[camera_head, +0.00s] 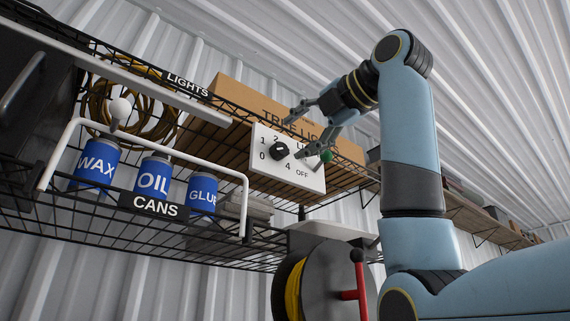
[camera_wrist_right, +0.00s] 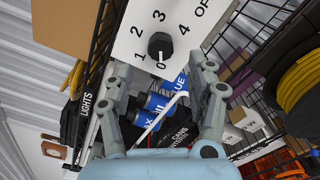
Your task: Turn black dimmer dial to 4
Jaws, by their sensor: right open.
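A white panel (camera_head: 262,172) with the black dimmer dial (camera_head: 279,151) is fixed to the shelf front. Printed numbers ring the dial, with 4 at its lower right in the head view. In the right wrist view the dial (camera_wrist_right: 160,46) sits on the panel (camera_wrist_right: 185,25) beyond the fingertips, and its small white mark seems to point toward 0. My right gripper (camera_head: 298,136) is open and empty, with its fingers in front of the panel's upper right, covering part of the lettering. In the wrist view its fingers (camera_wrist_right: 162,76) are spread wide, apart from the dial. My left gripper is not in view.
Blue WAX (camera_head: 96,165), OIL (camera_head: 152,178) and GLUE (camera_head: 202,191) cans stand left, behind a white bar (camera_head: 190,147). A cardboard box (camera_head: 240,98) lies above. A reel (camera_head: 322,283) hangs below.

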